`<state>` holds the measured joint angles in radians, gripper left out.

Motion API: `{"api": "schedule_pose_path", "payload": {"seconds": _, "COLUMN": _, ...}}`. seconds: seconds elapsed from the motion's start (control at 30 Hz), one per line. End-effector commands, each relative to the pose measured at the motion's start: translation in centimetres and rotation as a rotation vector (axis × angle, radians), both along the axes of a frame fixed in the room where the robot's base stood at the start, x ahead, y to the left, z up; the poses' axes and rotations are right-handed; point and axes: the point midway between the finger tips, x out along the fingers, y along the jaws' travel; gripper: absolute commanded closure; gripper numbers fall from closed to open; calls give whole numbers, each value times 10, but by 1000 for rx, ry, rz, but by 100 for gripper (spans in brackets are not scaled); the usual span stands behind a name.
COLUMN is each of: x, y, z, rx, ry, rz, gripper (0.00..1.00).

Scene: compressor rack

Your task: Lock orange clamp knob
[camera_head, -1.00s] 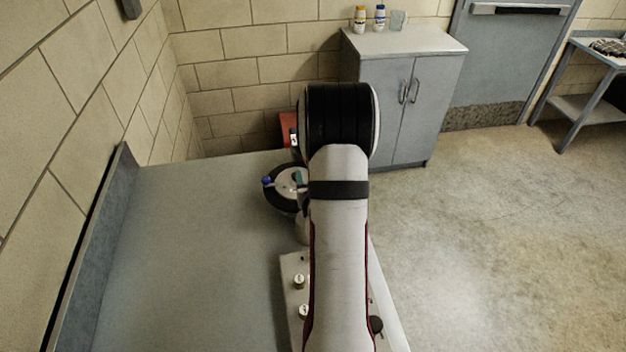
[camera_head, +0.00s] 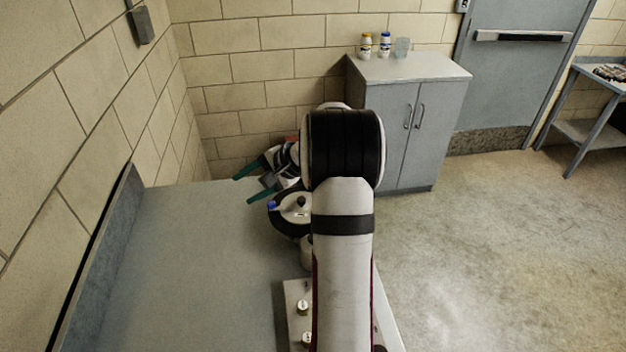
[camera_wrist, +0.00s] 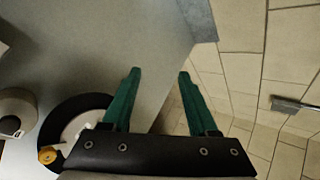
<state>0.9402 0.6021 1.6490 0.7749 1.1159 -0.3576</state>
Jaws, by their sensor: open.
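An orange knob (camera_wrist: 47,155) shows at the lower left of the wrist view, by the rim of a round dark-edged device with a pale top (camera_wrist: 75,118). In the head view the round device (camera_head: 290,222) stands on the bench, partly behind my arm. A blue knob (camera_head: 272,205) shows on its left side there; I cannot make out the orange knob in that view. My gripper (camera_head: 245,189) is open and empty, its green fingers (camera_wrist: 159,73) spread apart. It points left, beyond the device, and is apart from the orange knob.
The grey bench (camera_head: 200,270) is clear left of the device, with a raised edge (camera_head: 95,260) along the wall. A pale panel with small knobs (camera_head: 297,292) lies nearer me. A grey cabinet (camera_head: 395,130) with bottles on top stands behind.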

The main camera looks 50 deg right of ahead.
Motion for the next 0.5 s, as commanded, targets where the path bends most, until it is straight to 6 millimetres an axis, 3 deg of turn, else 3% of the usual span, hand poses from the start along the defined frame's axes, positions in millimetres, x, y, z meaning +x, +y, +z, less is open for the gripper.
{"api": "schedule_pose_path", "payload": {"seconds": 0.1, "x": -29, "y": -58, "z": 3, "rx": -434, "ry": 211, "rz": 279, "gripper": 40}}
{"api": "schedule_pose_path", "payload": {"seconds": 0.23, "x": -56, "y": -123, "z": 27, "rx": -771, "ry": 411, "rz": 445, "gripper": 40}}
{"api": "schedule_pose_path", "payload": {"seconds": 0.37, "x": -67, "y": -152, "z": 42, "rx": -903, "ry": 503, "rz": 503, "gripper": 40}}
{"api": "schedule_pose_path", "payload": {"seconds": 0.5, "x": -63, "y": -159, "z": 24, "rx": -911, "ry": 513, "rz": 511, "gripper": 40}}
